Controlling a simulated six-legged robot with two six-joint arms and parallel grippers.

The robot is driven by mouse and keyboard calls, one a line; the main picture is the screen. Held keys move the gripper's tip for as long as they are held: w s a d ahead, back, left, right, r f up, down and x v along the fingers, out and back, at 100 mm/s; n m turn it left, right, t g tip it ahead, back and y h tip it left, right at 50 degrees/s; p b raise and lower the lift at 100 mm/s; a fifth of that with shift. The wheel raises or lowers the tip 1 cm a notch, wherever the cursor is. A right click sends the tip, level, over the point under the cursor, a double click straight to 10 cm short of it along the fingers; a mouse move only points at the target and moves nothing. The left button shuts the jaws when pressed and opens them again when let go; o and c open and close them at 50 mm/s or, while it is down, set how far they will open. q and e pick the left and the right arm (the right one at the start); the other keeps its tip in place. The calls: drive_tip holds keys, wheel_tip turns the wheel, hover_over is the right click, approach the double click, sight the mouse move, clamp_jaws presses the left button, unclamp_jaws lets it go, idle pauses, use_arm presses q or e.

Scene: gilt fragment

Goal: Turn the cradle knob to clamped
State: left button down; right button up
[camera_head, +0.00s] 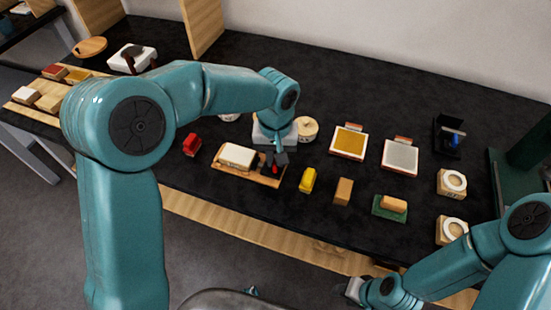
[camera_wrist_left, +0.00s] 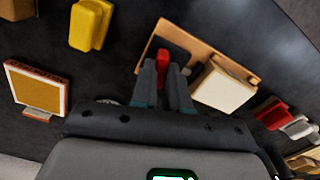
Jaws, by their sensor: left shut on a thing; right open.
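The cradle (camera_head: 225,168) is a wooden board lying on the black table, with a cream block (camera_head: 238,155) on its left part. A small red knob (camera_head: 275,170) is at its right end. My left gripper (camera_head: 273,163) reaches down over that end and is shut on the knob. In the left wrist view the red knob (camera_wrist_left: 163,57) is between the two dark fingers (camera_wrist_left: 164,76), on a dark patch of the board (camera_wrist_left: 205,42). The fingers hide part of the knob, and I cannot read any setting mark. My right gripper (camera_head: 352,288) is open, low at the table's front edge.
A red block (camera_head: 192,145) lies left of the cradle; a yellow block (camera_head: 308,179) and a tan block (camera_head: 343,191) lie right of it. Two framed panels, gold (camera_head: 348,142) and grey (camera_head: 400,156), lie behind them. Ring-topped blocks (camera_head: 452,182) stand at right.

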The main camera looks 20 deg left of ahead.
use_arm(q)
drive_tip(key=n+b, duration=0.1)
drive_tip(key=n, duration=0.2)
drive_tip(key=shift+f+n+b, duration=0.1)
drive_tip(key=shift+n+b, duration=0.3)
drive_tip(key=n+b, duration=0.1)
drive_tip(key=n, duration=0.2)
drive_tip(key=shift+n, duration=0.3)
drive_tip(key=n+b, duration=0.1)
drive_tip(key=n, duration=0.2)
drive_tip(key=shift+n, duration=0.3)
drive_tip(key=shift+n+b, duration=0.55)
drive_tip(key=shift+n, duration=1.05)
drive_tip(key=shift+r, duration=0.2)
drive_tip(key=c, duration=1.1)
unclamp_jaws()
wheel_tip(320, 180, up, 16)
drive_tip(key=shift+r+p, duration=0.15)
drive_tip(key=shift+p, duration=1.05)
